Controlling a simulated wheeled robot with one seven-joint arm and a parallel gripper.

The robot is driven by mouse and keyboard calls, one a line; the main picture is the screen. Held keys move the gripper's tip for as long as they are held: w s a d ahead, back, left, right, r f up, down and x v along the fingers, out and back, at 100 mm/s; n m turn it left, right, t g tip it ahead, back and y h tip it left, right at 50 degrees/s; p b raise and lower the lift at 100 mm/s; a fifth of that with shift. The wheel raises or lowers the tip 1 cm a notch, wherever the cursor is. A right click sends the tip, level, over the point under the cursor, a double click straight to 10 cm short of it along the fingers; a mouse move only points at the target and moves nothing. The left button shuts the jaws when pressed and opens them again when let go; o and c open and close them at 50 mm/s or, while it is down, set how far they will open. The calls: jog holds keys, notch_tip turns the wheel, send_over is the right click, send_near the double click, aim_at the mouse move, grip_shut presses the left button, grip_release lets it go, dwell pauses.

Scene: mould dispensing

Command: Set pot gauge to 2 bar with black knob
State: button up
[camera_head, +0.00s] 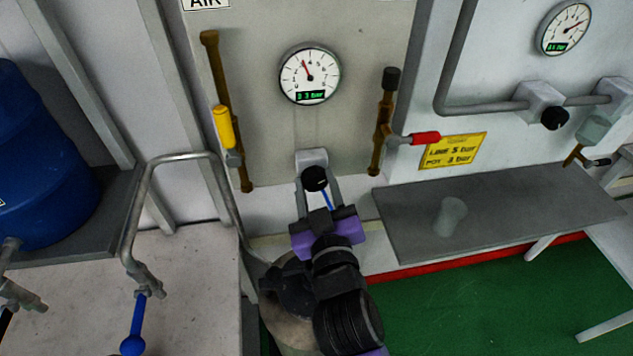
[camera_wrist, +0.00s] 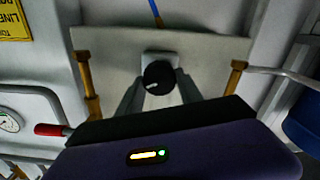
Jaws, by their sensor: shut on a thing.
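The round white gauge (camera_head: 310,76) is on the grey panel, above the black knob. Its green display seems to read 3.3 bar, and its needle points up and slightly left, near the 3 to 4 marks. The black knob (camera_head: 315,179) is on a pale block below this gauge; it also shows in the wrist view (camera_wrist: 158,78) with a white mark at its left side. My gripper (camera_wrist: 158,86) is shut on this knob, one finger on each side. In the head view, the knob's lower part is partly covered by my gripper.
A second gauge (camera_head: 565,28) and another black knob (camera_head: 555,118) are at the right. A yellow-handled valve (camera_head: 224,127) and a red-handled valve (camera_head: 425,138) flank the panel. A yellow notice (camera_head: 453,150) hangs above a grey shelf (camera_head: 540,205) with a translucent cup (camera_head: 450,217).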

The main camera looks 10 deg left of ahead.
jog(key=shift+n, duration=1.1)
jog(key=shift+f, duration=0.1)
jog(key=o, duration=1.4)
jog(key=b+v, duration=0.1)
jog(key=v, duration=0.7)
